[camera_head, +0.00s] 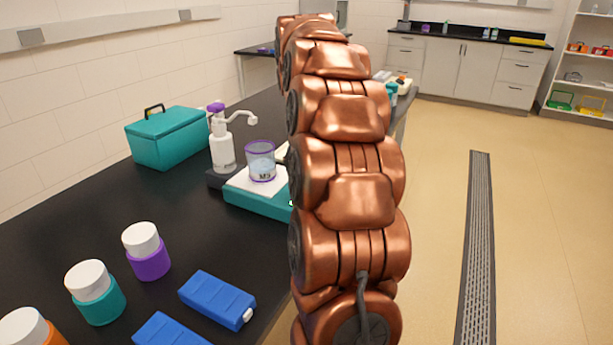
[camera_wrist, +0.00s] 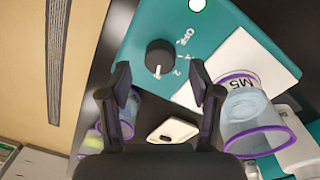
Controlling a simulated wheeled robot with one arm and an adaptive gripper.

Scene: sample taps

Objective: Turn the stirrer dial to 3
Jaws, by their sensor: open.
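The stirrer is a teal box (camera_head: 258,205) with a white top plate on the black bench. My copper arm hides part of it in the head view. In the wrist view, the stirrer's teal face (camera_wrist: 145,30) carries a round black dial (camera_wrist: 160,56) with a white pointer mark toward the bottom of the picture. "OFF" and a "2" are printed to its right; the other marks are too small to read surely. My gripper (camera_wrist: 161,75) is open, its two black fingers on either side of the dial in the picture. Contact with the dial cannot be told.
A purple-rimmed beaker marked M5 (camera_head: 261,163) stands on the plate. A pump bottle (camera_head: 222,145) and a teal case (camera_head: 168,137) are behind it. Purple-banded (camera_head: 147,252) and teal-banded (camera_head: 95,293) jars and a blue block (camera_head: 217,299) lie nearer. The floor at right is clear.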

